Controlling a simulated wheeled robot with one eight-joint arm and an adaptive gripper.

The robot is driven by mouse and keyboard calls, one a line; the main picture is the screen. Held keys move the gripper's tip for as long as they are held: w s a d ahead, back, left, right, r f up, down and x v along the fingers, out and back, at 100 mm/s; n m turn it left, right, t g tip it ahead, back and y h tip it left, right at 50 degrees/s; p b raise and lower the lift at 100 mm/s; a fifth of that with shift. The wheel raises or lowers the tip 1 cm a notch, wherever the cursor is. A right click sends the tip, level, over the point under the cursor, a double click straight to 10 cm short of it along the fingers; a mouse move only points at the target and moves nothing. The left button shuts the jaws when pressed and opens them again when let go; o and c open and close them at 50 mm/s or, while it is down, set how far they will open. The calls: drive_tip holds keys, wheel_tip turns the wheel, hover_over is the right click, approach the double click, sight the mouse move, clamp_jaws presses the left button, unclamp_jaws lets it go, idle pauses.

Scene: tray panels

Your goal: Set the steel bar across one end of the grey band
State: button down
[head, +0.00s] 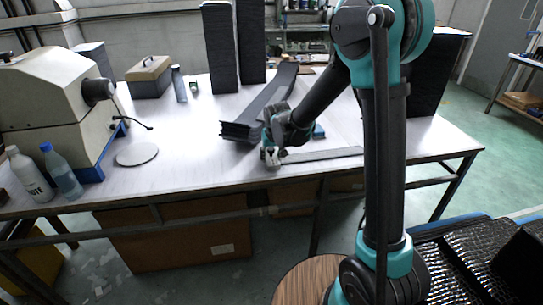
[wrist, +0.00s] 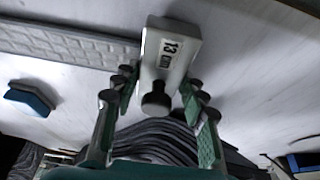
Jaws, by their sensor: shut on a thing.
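The steel bar (wrist: 172,50) is a pale metal block marked "13 cm" with a dark round knob. My gripper (wrist: 158,92) has its fingers on either side of the bar's knob end and is shut on it. In the head view my gripper (head: 271,152) is low over the table's front part, at the left end of the grey band (head: 325,155). The band lies flat along the table and shows a raised grid in the wrist view (wrist: 70,42). The bar is at that end of the band; I cannot tell whether it rests on it. The arm hides part of the scene.
A long dark ribbed stack (head: 262,108) lies just behind my gripper. Tall black panels (head: 220,48) stand farther back. A small blue block (head: 318,131) lies behind the band. A grey disc (head: 137,154), bottles (head: 62,172) and a machine (head: 50,100) are at left.

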drive_tip(key=c, duration=0.8)
unclamp_jaws()
drive_tip(key=shift+o, duration=0.2)
drive_tip(key=v, duration=1.2)
drive_tip(key=shift+d, duration=0.1)
drive_tip(key=s+d+f+m, duration=0.1)
drive_tip(key=s+d+f, duration=0.2)
drive_tip(key=s+d, duration=0.4)
drive_tip(key=s+d+f+m, duration=0.1)
drive_tip(key=s+d+f, duration=0.3)
drive_tip(key=s+d, duration=0.3)
drive_tip(key=s+d+f+m+h, duration=0.1)
drive_tip(key=s+d+f, duration=0.2)
drive_tip(key=s+d, duration=0.5)
drive_tip(key=shift+d+f, duration=0.25)
drive_tip(key=shift+d, duration=0.95)
